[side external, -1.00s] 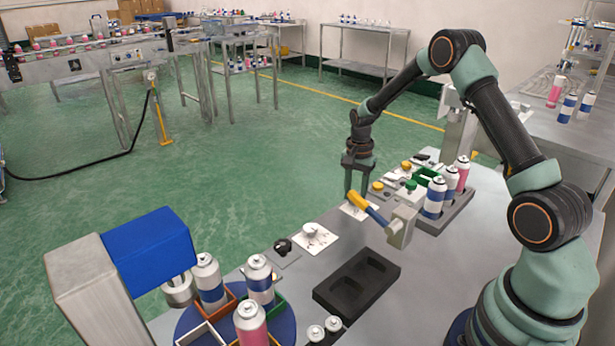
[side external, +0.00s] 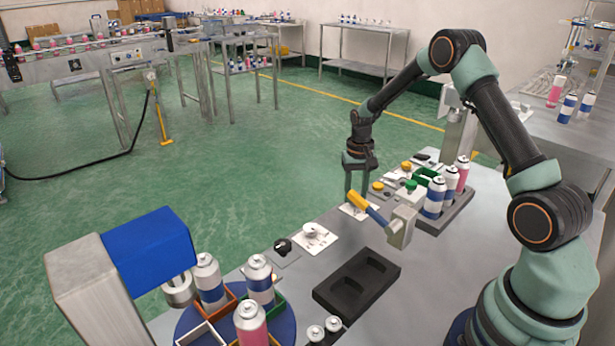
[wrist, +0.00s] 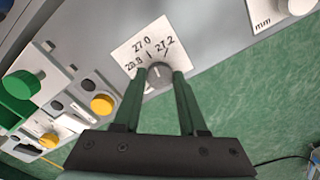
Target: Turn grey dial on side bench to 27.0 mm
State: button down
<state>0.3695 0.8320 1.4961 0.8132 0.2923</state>
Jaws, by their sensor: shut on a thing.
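The grey dial (wrist: 159,75) sits on a white scale plate (wrist: 145,45) on the side bench. In the wrist view the plate's labels read 27.0 at the middle, 27.2 to the right and what looks like 26.8 to the left. My gripper (wrist: 160,76) is shut on the dial, one finger on each side, pointing down. A pale mark shows on the dial's top, but its exact reading is too small to tell. In the side view my gripper (side external: 359,196) stands over the plate (side external: 352,212), and the dial itself is hidden.
A yellow-handled lever (side external: 368,207) stands close in front of my gripper. A green knob (wrist: 22,84) and yellow buttons (wrist: 102,103) lie left in the wrist view. A white knob (side external: 311,229) and a black knob (side external: 282,245) are farther along the bench edge. A can rack (side external: 446,213) is to the right.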

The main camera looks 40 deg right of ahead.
jog(key=shift+n, duration=1.1)
jog(key=shift+c, duration=2.3)
grip_release()
notch_tip(320, 180, up, 12)
jog(key=shift+r, duration=0.15)
